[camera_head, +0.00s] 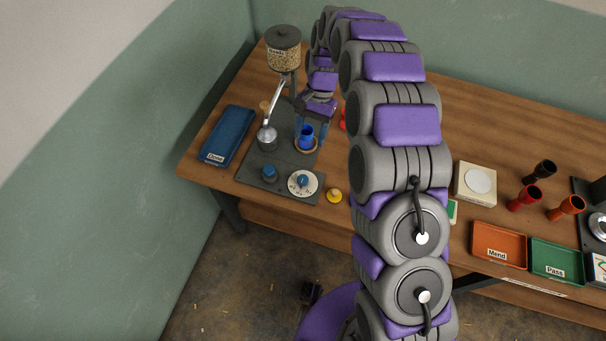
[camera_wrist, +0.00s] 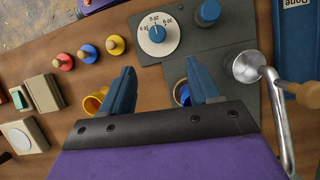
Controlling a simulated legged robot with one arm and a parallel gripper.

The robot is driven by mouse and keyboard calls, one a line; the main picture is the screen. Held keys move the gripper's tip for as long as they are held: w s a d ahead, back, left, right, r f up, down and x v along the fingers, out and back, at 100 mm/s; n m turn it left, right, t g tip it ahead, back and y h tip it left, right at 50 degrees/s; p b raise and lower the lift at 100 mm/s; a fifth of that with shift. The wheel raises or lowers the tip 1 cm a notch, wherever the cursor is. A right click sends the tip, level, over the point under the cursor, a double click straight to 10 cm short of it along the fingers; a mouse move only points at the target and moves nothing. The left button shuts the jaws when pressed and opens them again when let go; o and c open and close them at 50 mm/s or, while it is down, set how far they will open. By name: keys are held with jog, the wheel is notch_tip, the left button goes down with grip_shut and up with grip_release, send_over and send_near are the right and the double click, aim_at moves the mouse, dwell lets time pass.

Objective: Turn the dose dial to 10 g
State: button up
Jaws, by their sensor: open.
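The dose dial is a round white plate with a blue knob (camera_head: 303,182) at the front right corner of the dark grinder base. It also shows at the top of the wrist view (camera_wrist: 157,33), with small numbers around its edge; I cannot tell surely which one the knob points to. My gripper (camera_wrist: 160,66) is open with nothing between its blue fingers. In the head view my gripper (camera_head: 310,125) is beyond the dial, over the blue cup area. In the wrist view the dial lies just past the fingertips, apart from them.
A blue cup (camera_head: 306,136) stands on the grinder base (camera_head: 252,170). A blue knob (camera_head: 269,173) is left of the dial, with a silver lever (camera_head: 274,102) behind. A yellow peg (camera_head: 334,195) stands right of the dial. A blue Done tray (camera_head: 228,136) is at left.

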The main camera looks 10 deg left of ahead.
aim_at(303, 178)
jog(key=b+x, duration=0.2)
jog(key=x, duration=1.2)
jog(key=shift+s+b, duration=0.1)
jog(key=shift+b, duration=0.2)
jog(key=shift+s+d+f, duration=0.15)
jog(key=shift+d+f, duration=0.1)
jog(key=shift+f, duration=0.2)
jog(key=shift+a, duration=0.1)
jog(key=shift+c, duration=0.2)
jog(key=shift+a, duration=0.1)
jog(key=c, duration=1)
jog(key=shift+o, duration=0.2)
